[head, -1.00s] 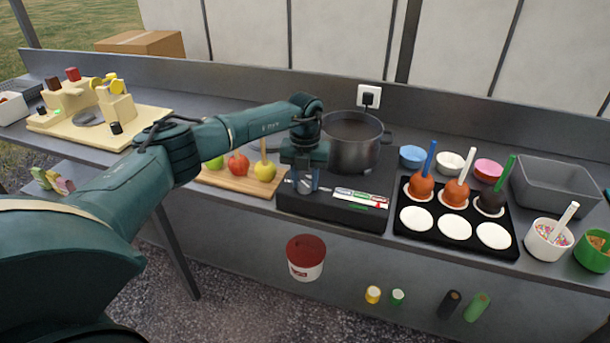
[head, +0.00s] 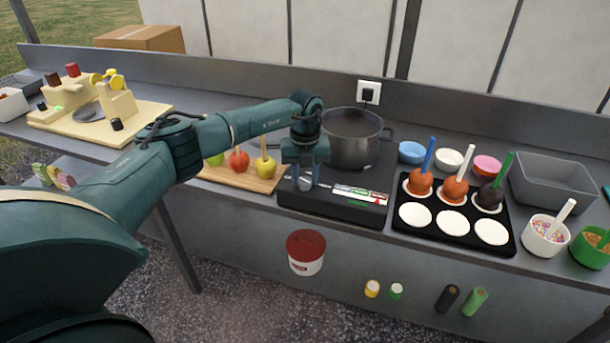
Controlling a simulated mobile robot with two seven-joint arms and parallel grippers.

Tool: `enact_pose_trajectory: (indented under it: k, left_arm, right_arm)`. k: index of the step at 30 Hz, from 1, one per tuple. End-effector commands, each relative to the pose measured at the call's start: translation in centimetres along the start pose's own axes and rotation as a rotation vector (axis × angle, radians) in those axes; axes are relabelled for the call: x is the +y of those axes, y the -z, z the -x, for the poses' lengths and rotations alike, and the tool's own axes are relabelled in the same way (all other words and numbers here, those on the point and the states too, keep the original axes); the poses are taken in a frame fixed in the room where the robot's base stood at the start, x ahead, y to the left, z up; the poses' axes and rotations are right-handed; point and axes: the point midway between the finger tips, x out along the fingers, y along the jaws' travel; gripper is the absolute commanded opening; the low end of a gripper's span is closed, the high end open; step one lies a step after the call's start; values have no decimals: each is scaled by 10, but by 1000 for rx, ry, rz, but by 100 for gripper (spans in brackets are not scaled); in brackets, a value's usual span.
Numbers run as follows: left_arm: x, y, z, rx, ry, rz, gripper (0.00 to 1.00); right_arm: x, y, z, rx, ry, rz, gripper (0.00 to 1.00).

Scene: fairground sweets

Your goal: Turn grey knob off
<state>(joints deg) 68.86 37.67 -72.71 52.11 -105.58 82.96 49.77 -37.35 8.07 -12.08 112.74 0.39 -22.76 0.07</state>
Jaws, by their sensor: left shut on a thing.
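The grey knob (head: 305,184) is on the front left of the black hob (head: 345,211). My left gripper (head: 305,180) points down over it, with one finger on each side, and is shut on the knob. A dark pot (head: 352,138) stands on the hob behind the gripper. A strip of coloured labels with a red mark (head: 360,194) is on the hob front, right of the knob. The knob's pointer cannot be made out clearly. My right gripper is not in view.
Left of the hob is a wooden board (head: 240,177) with several apples on sticks. Right of it is a black tray (head: 463,232) with dipped apples and white discs. A plug (head: 368,95) sits in the wall socket. A red-lidded tub (head: 306,252) is below the counter.

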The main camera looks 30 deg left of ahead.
Motion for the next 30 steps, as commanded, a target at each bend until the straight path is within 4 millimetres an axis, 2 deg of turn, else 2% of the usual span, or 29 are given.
enact_pose_trajectory:
  k: [1,9,16,19,23,30]
  left_arm:
    - [0,-1,1,-2,2,3,35]
    - [0,0,0,-1,1,1,55]
    - [0,0,1,0,1,0,55]
    - [0,-1,8,-1,1,0,55]
    - [0,-1,28,-4,4,0,55]
    - [0,-1,82,-5,4,0,55]
  right_arm:
    - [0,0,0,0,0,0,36]
    - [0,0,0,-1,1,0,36]
    - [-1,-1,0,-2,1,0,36]
    - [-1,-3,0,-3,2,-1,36]
    - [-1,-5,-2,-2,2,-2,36]
    - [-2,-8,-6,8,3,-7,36]
